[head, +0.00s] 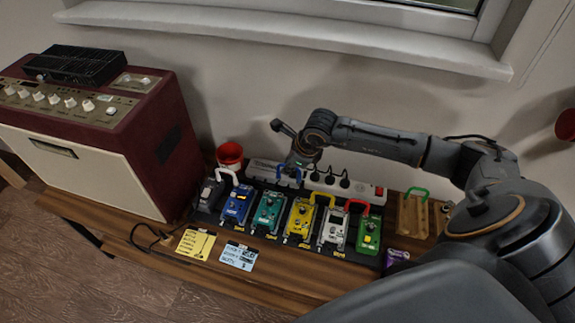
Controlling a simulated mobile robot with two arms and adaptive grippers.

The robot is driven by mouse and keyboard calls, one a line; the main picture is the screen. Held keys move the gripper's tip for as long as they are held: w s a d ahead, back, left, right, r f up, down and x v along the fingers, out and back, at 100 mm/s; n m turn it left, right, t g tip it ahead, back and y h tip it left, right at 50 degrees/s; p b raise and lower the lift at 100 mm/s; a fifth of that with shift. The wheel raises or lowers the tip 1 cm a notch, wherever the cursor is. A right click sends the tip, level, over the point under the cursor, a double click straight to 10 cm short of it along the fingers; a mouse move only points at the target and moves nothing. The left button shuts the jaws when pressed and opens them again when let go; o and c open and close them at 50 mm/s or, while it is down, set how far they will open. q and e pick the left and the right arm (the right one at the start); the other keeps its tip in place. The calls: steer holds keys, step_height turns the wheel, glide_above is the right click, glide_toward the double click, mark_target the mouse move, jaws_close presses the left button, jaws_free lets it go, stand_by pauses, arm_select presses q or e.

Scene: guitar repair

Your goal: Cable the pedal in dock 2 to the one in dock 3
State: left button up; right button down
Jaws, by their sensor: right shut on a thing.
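A row of pedals stands on a dark board: a dark one (209,194), a blue one (236,207), a teal one (268,214), a yellow one (300,219), a white one (333,231) and a green one (368,236). Dock numbers are too small to read. My right gripper (297,160) is shut on the blue patch cable (289,170), behind the teal and yellow pedals. I cannot tell whether its plugs are seated. White (227,173), yellow (325,195) and red (357,202) cables arch behind other neighbouring pedals. My left gripper is out of view.
A green cable (418,191) sits on a wooden block (411,214) at right. A power strip (325,180) lies behind the pedals, with a red cup (230,155) beside it. An amplifier (110,130) stands left. Yellow (195,243) and blue (238,256) notes lie in front.

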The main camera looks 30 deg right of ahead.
steer(key=shift+s+f+b, duration=0.25)
steer(key=shift+f+b, duration=0.15)
steer(key=shift+f, duration=0.15)
steer(key=shift+w+f+b, duration=0.1)
steer(key=shift+f+b, duration=1.75)
steer(key=shift+f, duration=0.8)
steer(key=shift+b, duration=0.35)
steer(key=shift+f+b, duration=0.9)
steer(key=shift+f, duration=0.05)
